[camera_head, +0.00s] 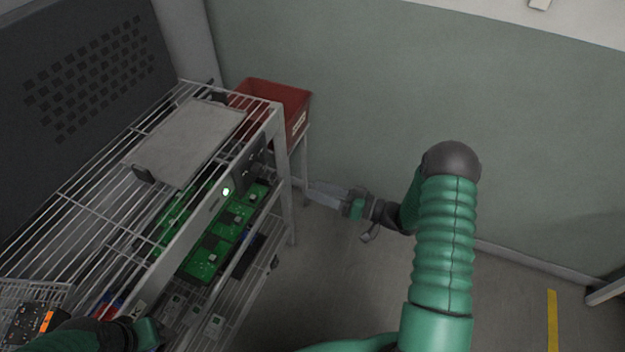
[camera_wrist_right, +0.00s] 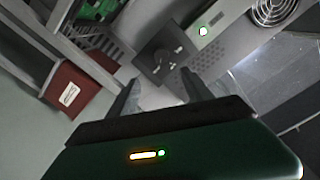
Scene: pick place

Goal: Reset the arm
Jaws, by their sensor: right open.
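My right arm reaches in from the lower right in the head view and bends at a dark elbow. My right gripper (camera_head: 328,196) points left, just right of the rack's corner post. In the right wrist view its two dark fingers (camera_wrist_right: 160,92) stand apart with nothing between them. My left arm shows at the lower left of the head view. Its green and black hand (camera_head: 146,333) is low in front of the rack, and its fingers cannot be made out.
A wire rack (camera_head: 75,205) on the left holds a grey metal plate (camera_head: 190,140) on top and green circuit boards (camera_head: 222,240) below. A red bin (camera_head: 290,105) stands behind its corner. Floor right of the rack (camera_head: 320,275) is clear, with a wall behind.

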